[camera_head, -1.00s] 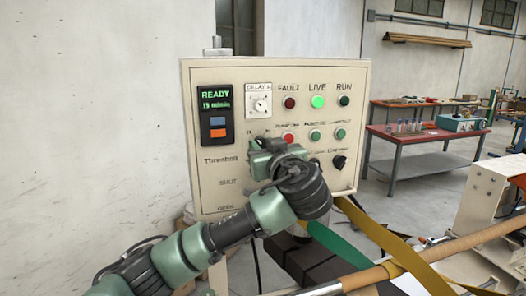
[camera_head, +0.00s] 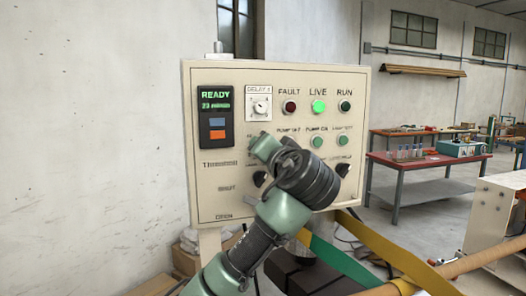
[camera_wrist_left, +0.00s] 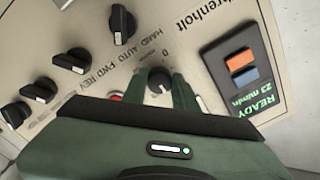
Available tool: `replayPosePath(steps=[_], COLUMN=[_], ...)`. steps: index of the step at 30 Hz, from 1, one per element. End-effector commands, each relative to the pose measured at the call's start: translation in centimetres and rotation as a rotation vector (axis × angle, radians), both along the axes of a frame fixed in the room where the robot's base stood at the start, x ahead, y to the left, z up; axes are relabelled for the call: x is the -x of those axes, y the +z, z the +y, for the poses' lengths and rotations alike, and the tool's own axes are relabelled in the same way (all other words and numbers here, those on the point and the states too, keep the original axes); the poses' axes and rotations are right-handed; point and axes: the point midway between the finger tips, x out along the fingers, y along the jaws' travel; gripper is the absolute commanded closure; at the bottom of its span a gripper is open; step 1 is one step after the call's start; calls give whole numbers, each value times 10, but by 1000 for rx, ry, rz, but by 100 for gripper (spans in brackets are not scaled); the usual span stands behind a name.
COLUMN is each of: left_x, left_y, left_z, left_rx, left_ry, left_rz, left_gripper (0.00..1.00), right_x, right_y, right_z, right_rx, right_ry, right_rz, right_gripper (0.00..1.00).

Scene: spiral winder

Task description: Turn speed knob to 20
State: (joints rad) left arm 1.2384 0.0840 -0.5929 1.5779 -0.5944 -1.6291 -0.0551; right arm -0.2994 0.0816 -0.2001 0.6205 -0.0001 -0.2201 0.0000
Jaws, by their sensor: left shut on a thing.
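The cream control panel (camera_head: 205,180) stands upright, facing me. My left gripper (camera_head: 258,142) is against its face, below the white delay dial (camera_head: 259,106). In the left wrist view, which is upside down, my left gripper's green fingers (camera_wrist_left: 167,88) are shut on a dark round knob (camera_wrist_left: 159,84) with a 0 marked beside it. My gripper and wrist hide this knob in the head view. The display (camera_head: 215,101) reads READY and 23 m/min; it reads the same in the left wrist view (camera_wrist_left: 254,95). My right gripper is not in view.
Fault, live and run lamps line the panel top; the live lamp (camera_head: 318,106) glows green. Black selector knobs (camera_wrist_left: 122,24) sit close to my left gripper. A yellow strap (camera_head: 385,243) and tan roller (camera_head: 480,262) are at lower right. A red-topped bench (camera_head: 425,160) stands behind.

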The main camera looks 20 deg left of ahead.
Motion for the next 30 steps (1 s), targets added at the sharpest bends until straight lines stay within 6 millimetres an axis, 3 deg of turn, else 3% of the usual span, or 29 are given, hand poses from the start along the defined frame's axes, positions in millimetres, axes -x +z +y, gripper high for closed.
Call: replayPosePath(steps=[15,30], left_x=[0,0], left_y=[3,2], left_z=[0,0], left_rx=[-387,-580], left_ry=[-2,-3], left_rz=[258,387], left_gripper=[100,100], right_x=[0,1], right_y=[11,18], right_z=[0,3], right_rx=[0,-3], right_ry=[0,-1], right_rz=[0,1], right_gripper=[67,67])
